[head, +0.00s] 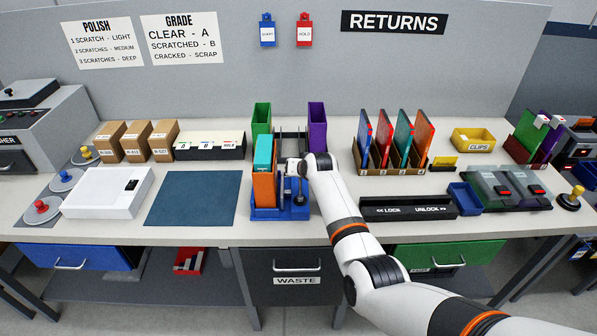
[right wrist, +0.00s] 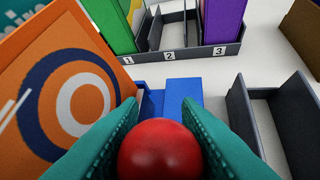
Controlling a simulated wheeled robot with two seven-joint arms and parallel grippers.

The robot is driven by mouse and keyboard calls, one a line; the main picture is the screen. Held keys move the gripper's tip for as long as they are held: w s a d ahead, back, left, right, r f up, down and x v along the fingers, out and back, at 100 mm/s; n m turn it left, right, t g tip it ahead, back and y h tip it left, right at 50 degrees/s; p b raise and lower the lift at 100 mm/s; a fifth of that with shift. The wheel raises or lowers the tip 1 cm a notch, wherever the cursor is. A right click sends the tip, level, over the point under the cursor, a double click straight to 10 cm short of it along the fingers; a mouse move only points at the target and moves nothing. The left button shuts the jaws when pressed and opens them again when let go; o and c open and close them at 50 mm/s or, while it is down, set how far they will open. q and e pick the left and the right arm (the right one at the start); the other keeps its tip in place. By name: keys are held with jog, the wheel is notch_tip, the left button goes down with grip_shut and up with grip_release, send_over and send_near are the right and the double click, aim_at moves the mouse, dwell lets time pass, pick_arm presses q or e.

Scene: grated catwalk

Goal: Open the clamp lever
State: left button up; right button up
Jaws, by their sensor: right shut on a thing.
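The blue clamp fixture (head: 281,211) stands on the bench, just right of the blue mat. An orange panel (head: 263,190) with a ring pattern stands upright in it; the panel also shows at the left in the right wrist view (right wrist: 75,95). The clamp lever's red ball knob (right wrist: 160,150) sits between the teal fingers of my right gripper (head: 297,170), which is shut on it. The knob is hidden in the head view, and part of the blue fixture (right wrist: 183,92) shows just beyond it in the wrist view. My left gripper is not in view.
A numbered rack (right wrist: 195,54) with a green and a purple case stands behind the clamp. A black lock/unlock tray (head: 408,208) and a rack of several coloured panels (head: 392,165) are to the right. The blue mat (head: 191,198) at left is bare.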

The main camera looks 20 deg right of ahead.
jog(key=shift+w+d+f+b, duration=0.1)
jog(key=shift+w+f+b, duration=0.15)
jog(key=shift+f+b, duration=0.1)
dwell(0.4)
jog(key=o, duration=0.9)
jog(key=shift+w, duration=0.1)
jog(key=shift+o, duration=0.2)
jog(key=shift+v, duration=0.8)
jog(key=v, duration=1)
jog(key=shift+d+r, duration=0.1)
